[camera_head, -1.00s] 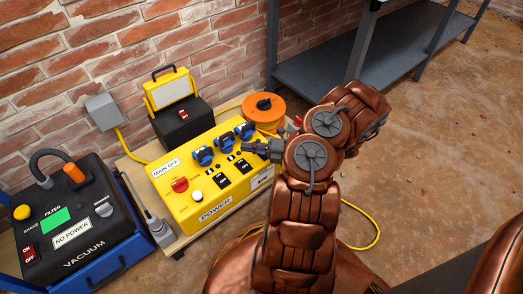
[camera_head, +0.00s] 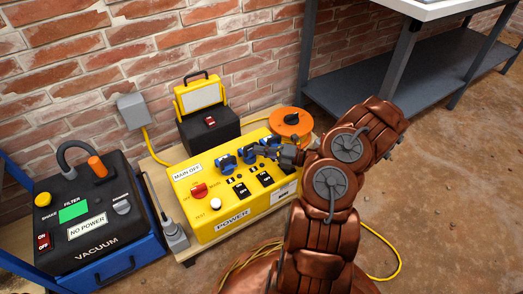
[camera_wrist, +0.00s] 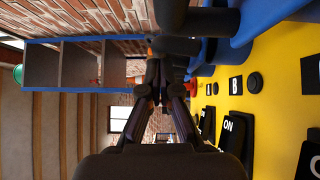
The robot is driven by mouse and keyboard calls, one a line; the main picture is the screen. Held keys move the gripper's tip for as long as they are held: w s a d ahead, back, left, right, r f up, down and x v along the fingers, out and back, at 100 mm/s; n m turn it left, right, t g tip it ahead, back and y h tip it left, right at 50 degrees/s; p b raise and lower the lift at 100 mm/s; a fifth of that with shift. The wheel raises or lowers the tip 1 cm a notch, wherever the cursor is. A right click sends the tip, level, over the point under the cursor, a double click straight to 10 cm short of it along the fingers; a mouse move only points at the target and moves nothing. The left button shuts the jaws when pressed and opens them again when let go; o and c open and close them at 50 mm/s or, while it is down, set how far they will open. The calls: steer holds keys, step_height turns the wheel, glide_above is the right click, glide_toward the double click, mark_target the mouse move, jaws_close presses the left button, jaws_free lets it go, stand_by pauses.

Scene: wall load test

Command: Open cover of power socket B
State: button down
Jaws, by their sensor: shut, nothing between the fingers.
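The yellow power box (camera_head: 205,222) stands on a low wooden board, with a row of three blue socket covers on top. The middle cover (camera_head: 248,155) is partly behind my gripper (camera_head: 262,151), whose tips are close to it; I cannot tell whether they touch. In the wrist view a "B" label (camera_wrist: 235,85) lies on the yellow face, next to blue covers (camera_wrist: 207,52) at the upper right. My gripper's dark fingers (camera_wrist: 155,95) are together and empty there. Whether the B cover is lifted is unclear.
A red main switch (camera_head: 199,190), a white button (camera_head: 216,204) and black switches (camera_head: 241,190) sit on the box. An orange cable reel (camera_head: 291,122) stands close behind my gripper. A work lamp (camera_head: 204,100) is behind the box, and a vacuum (camera_head: 85,225) is at left.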

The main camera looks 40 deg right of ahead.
steer(key=shift+r+p, duration=0.3)
steer(key=shift+p, duration=0.6)
